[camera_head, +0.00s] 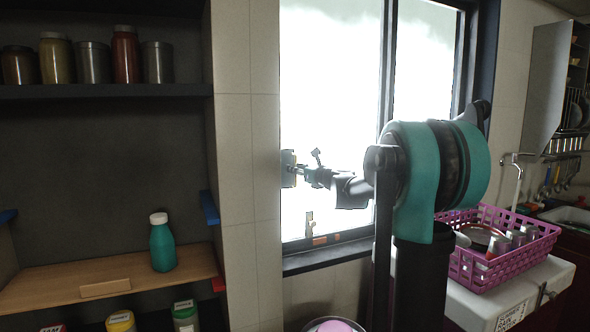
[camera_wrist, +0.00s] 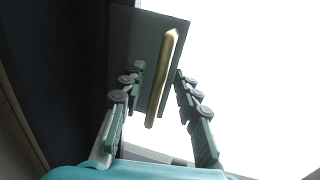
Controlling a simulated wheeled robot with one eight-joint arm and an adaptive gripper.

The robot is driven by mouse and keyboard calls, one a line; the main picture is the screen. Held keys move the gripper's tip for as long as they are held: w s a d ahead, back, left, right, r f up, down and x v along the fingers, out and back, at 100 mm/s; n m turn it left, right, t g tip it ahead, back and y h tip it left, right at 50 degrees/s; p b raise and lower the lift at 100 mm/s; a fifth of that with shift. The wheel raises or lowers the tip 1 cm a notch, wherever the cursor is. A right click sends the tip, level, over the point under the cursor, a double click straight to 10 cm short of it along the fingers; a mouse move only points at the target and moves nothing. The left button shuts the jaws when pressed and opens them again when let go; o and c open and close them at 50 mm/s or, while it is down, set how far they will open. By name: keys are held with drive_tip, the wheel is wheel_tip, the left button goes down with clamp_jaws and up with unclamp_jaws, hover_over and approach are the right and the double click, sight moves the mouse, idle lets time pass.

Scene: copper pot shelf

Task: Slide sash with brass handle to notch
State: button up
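The window sash (camera_head: 335,100) is a bright pane in a dark frame. In the wrist view its brass handle (camera_wrist: 162,80) is an upright, slightly tilted bar on a grey plate (camera_wrist: 140,35). My gripper (camera_wrist: 159,69) is open, with one finger on each side of the handle and visible gaps beside it. I cannot tell how far the fingertips reach past the bar. In the head view my gripper (camera_head: 298,170) is at the left edge of the window, by the plate (camera_head: 288,168); the handle is hard to make out there. I cannot identify the notch.
A small pale upright piece (camera_head: 310,222) and a reddish piece (camera_head: 320,240) are at the window's bottom. A shelf (camera_head: 60,278) holds a teal bottle (camera_head: 162,246) at left. A pink basket (camera_head: 500,262) stands on the white counter (camera_head: 480,310) at right.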

drive_tip(key=shift+w+a, duration=0.25)
drive_tip(key=shift+w, duration=0.15)
clamp_jaws()
